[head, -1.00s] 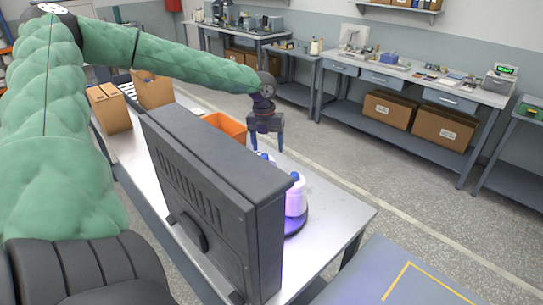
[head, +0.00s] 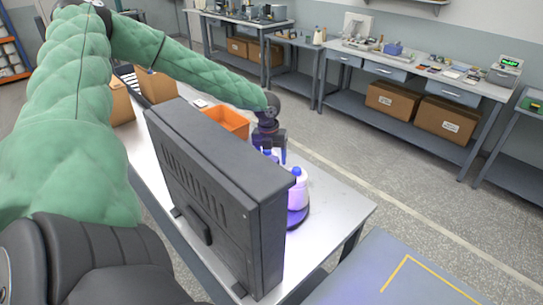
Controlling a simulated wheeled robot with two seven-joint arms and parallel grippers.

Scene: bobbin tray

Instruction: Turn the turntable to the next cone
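The turntable (head: 297,220) is a dark disc lit purple, partly hidden behind a black panel. A white and purple cone with a blue top (head: 298,190) stands upright on it. A second blue-topped cone (head: 268,156) shows partly behind the panel, below my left gripper (head: 272,160). The gripper points down with its two fingers apart, at this second cone's top. I cannot tell whether they touch it. The lower fingertips are partly hidden. My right gripper is not in view.
The large black panel (head: 215,190) stands on the grey table (head: 345,205) and blocks much of the turntable. An orange bin (head: 228,122) and cardboard boxes (head: 155,86) stand behind it. A blue-grey surface with a yellow line (head: 375,275) lies at the front right.

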